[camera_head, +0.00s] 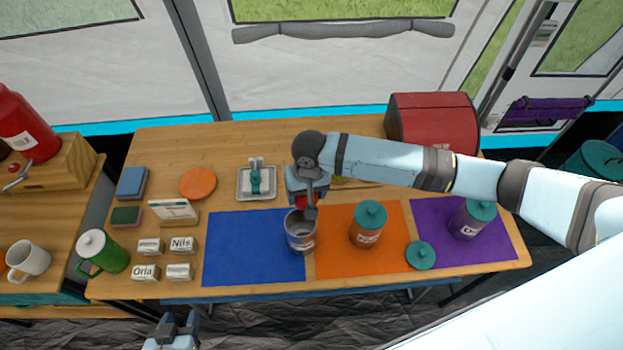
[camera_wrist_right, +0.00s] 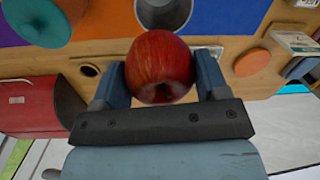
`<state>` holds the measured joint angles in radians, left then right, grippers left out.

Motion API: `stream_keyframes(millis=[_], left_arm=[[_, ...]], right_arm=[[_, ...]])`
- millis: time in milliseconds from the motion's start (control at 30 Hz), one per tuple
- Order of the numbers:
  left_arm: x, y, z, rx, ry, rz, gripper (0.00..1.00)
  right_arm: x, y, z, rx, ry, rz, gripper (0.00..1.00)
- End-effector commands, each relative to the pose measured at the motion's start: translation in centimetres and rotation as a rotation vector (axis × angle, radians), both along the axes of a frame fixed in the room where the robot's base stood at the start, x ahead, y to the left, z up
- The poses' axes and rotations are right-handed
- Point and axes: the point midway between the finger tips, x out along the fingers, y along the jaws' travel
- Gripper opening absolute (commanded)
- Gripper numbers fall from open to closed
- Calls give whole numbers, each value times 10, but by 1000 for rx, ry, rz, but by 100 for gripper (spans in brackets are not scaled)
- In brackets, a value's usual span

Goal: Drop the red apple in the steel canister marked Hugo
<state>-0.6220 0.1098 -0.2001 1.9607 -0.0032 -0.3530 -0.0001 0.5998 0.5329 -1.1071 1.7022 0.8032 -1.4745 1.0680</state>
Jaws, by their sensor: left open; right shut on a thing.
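The red apple (camera_wrist_right: 160,66) is between the fingers of my right gripper (camera_wrist_right: 160,82), which is shut on it. In the head view the right gripper (camera_head: 306,203) is over the open steel canister (camera_head: 301,238), and only a little of the apple (camera_head: 301,202) shows. The canister stands upright, lidless, across the right edge of the blue mat; its marking is not readable. In the wrist view its open mouth (camera_wrist_right: 163,12) lies just beyond the apple. My left gripper (camera_head: 174,328) is open and empty at the bottom, before the table's front edge.
A teal-lidded copper canister (camera_head: 366,234) stands on the orange mat, a grey one (camera_head: 466,224) on the purple mat. A loose teal lid (camera_head: 420,256) lies between them. Name blocks (camera_head: 183,246), a green mug (camera_head: 110,259) and a red box (camera_head: 432,122) are around.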

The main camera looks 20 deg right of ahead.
Motion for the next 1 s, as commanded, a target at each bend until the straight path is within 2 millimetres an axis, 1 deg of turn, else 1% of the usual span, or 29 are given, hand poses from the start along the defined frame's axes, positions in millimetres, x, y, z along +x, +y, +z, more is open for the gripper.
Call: stream_keyframes(millis=[167, 333, 400, 600, 733, 1000], left_arm=[[-2, 0, -4, 2, 7, -1, 49], [-2, -2, -5, 4, 1, -7, 49], [-2, -4, -16, 2, -7, -11, 49], [-3, -5, -39, 12, -12, -38, 49], [-1, -4, -47, 15, -10, -44, 49], [4, -9, -42, 8, -19, -48, 49]], right_arm=[[-1, 2, -6, 0, 0, 2, 42], [-1, 1, -22, 0, 0, 2, 42], [-1, 1, -36, 1, -2, 3, 42], [-1, 1, -56, 0, -2, 4, 42], [-1, 1, -61, 0, -2, 4, 42], [-1, 1, -60, 0, -1, 3, 42]])
